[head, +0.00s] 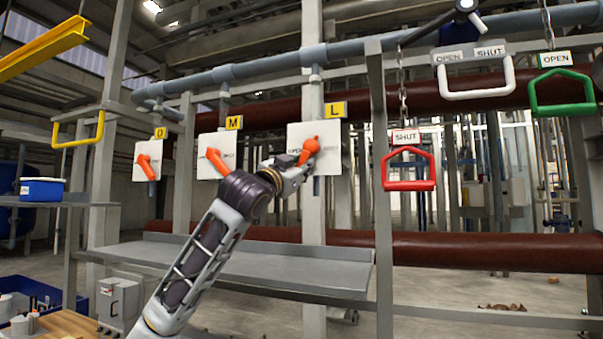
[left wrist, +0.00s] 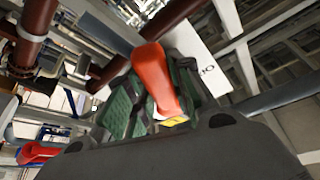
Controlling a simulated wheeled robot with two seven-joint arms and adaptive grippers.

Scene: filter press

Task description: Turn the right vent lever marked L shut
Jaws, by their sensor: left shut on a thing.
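The right vent lever (head: 311,146) is orange and sits on a white plate (head: 327,165) under a yellow tag marked L (head: 335,110). The word OPEN shows at the plate's left; the right-hand wording is mostly covered. The lever slants, its rounded upper end to the upper right and its lower part at my gripper. My left gripper (head: 300,170) is shut on this lever. In the left wrist view the orange lever (left wrist: 155,80) lies between the green-padded fingers, with the white plate (left wrist: 200,50) behind. My right gripper is not in view.
Similar orange levers stand to the left, under tag M (head: 215,158) and the leftmost tag (head: 147,166). A red handle (head: 410,185) marked SHUT hangs on a chain to the right, near a grey post (head: 379,150). A grey shelf (head: 270,268) runs below the plates.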

